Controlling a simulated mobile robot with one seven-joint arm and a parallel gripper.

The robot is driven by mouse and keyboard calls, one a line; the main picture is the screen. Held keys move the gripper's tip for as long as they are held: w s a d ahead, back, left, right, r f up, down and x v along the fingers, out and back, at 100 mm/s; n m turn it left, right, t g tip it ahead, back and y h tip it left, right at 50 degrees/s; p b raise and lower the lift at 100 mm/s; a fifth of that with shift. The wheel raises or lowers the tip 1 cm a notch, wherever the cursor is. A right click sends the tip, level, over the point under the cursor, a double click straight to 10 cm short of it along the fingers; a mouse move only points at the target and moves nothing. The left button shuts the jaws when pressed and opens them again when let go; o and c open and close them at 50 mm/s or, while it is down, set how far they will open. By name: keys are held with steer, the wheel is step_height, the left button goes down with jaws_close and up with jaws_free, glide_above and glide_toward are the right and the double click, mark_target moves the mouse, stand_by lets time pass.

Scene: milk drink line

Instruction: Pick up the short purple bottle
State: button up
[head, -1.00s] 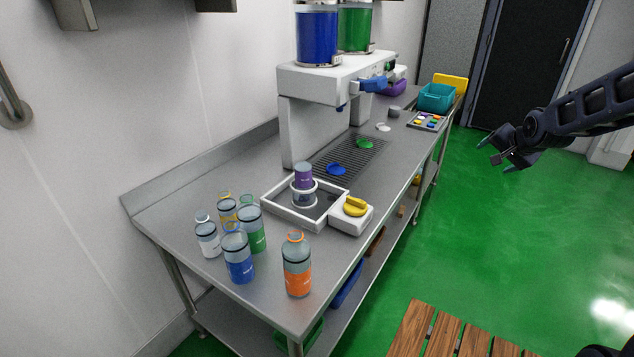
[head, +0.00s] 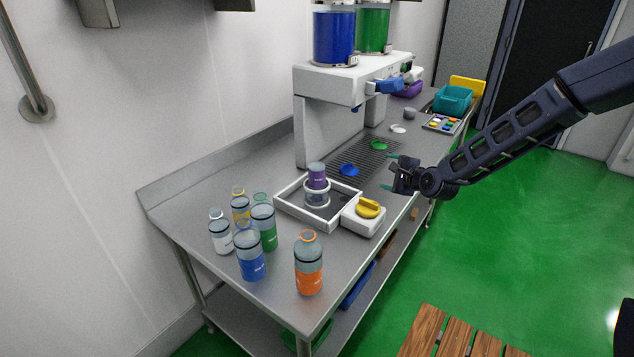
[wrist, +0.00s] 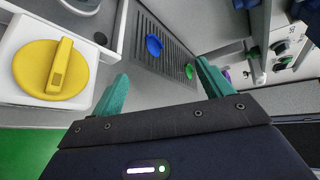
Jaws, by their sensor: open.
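A white box with a yellow knob (head: 368,209) adjoins the tray, also in the wrist view (wrist: 50,70). Several bottles, including an orange one (head: 308,265), stand at the near end. The white dispenser (head: 350,82) stands behind, over a drain grate with a blue lid (head: 349,170).

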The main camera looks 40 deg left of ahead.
mark_target(317, 172)
steer(key=s+a+f+m, duration=0.1)
steer(key=s+a, duration=0.1)
steer(key=s+a+m+y, duration=0.1)
steer(key=s+a+m, duration=0.1)
steer(key=a, duration=0.1)
steer(key=s+a+f+m+y, duration=0.1)
steer(key=s+a+m, duration=0.1)
steer(key=a, duration=0.1)
steer(key=shift+s+a+f, duration=0.1)
steer(key=shift+s+f, duration=0.1)
steer(key=shift+f, duration=0.15)
steer(key=s+a+f+m+t+y, duration=0.1)
steer(key=s+a+f+m+t, duration=0.15)
steer(key=s+a+m, duration=0.5)
steer(key=shift+w+a+r+m+t, duration=0.1)
steer(key=shift+w+a+m, duration=0.25)
steer(key=shift+w+a, duration=0.8)
steer(key=shift+w+a+r+m+t, duration=0.15)
steer(key=shift+w+a+m, duration=0.2)
steer(key=shift+w+a, duration=0.8)
steer(key=shift+w+a+f+m+t, duration=0.1)
steer(key=shift+w+a+m, duration=0.25)
steer(key=shift+w+a, duration=0.8)
steer(key=shift+s+a, duration=0.2)
steer(key=shift+s, duration=0.1)
steer(key=shift+r, duration=0.1)
steer(key=shift+c, duration=0.2)
steer(key=c, duration=1.1)
step_height(317, 172, up, 20)
